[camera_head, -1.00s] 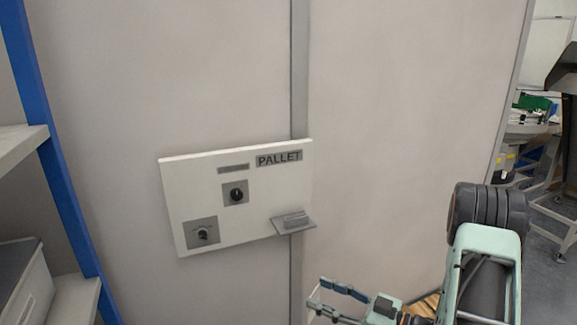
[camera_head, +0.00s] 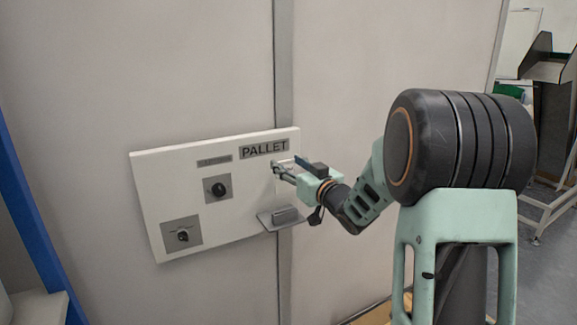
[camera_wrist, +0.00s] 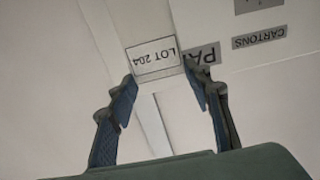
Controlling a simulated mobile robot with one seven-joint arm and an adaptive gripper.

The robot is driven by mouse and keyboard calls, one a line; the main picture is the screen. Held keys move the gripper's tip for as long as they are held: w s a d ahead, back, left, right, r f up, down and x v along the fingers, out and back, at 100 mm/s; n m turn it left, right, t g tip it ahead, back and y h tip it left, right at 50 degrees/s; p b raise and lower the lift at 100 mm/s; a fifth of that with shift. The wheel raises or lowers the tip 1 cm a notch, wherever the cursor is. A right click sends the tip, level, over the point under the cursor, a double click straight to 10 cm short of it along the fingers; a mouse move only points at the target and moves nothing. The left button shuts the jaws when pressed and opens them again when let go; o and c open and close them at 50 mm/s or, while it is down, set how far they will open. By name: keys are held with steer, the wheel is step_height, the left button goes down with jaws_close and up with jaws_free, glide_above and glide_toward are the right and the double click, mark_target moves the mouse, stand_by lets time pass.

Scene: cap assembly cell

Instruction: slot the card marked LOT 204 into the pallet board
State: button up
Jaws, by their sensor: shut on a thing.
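The white card marked LOT 204 (camera_wrist: 156,57) shows upside down in the wrist view, gripped by its sides between my fingertips. My gripper (camera_wrist: 160,80) is shut on it. The white pallet board (camera_head: 165,195) hangs on the wall in the head view, with a dark PALLET label (camera_head: 264,149). My gripper is in front of the board's upper right, just below that label (camera_head: 279,173). A grey ledge holder (camera_head: 284,217) sticks out at the board's lower right, below my gripper. Whether the card touches the board is unclear.
The board also carries a small CARTONS label (camera_head: 214,160) and two dark knobs on grey plates, one in the middle (camera_head: 218,188) and one at lower left (camera_head: 182,235). A blue shelf post (camera_head: 30,200) stands at left. The wall around the board is bare.

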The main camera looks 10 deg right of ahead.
mark_target(285, 191)
step_height(285, 191, down, 6)
steer(key=b, duration=0.3)
steer(key=shift+w+r+b, duration=0.15)
steer(key=shift+r+b, duration=0.1)
steer(key=shift+b, duration=0.05)
stand_by(1.5)
steer(key=shift+f+b, duration=1.95)
steer(key=shift+b, duration=0.25)
stand_by(0.7)
stand_by(0.4)
steer(key=o, duration=0.9)
